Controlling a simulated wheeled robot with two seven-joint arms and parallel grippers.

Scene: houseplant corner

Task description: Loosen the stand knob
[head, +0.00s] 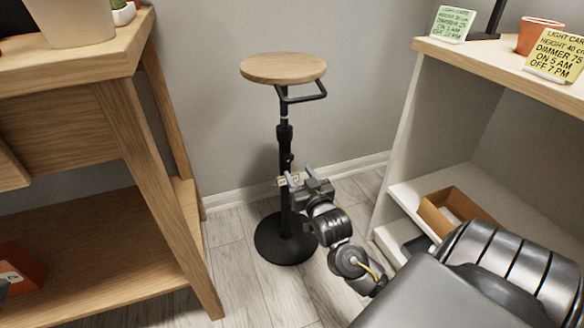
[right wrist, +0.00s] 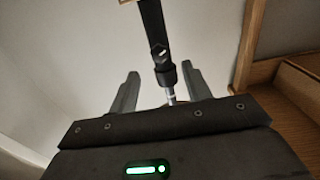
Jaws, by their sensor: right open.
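The stand has a round wooden top (head: 283,68), a black post (head: 285,140) and a round black base (head: 285,240) on the floor. A small dark piece that looks like the knob (head: 291,157) sticks out from the post below the thick collar. My right gripper (head: 301,174) is open and empty, close to the post and a little below the knob. In the right wrist view the post (right wrist: 154,22) runs down the middle, between the two fingers as seen from there. I cannot tell whether they touch it.
A wooden table (head: 75,62) with a lower shelf stands at the left. A pale shelf unit (head: 405,150) at the right holds cards, a terracotta pot (head: 538,36) and an open cardboard box (head: 432,217). The wall is close behind the stand. A small tag (head: 284,181) shows near the gripper.

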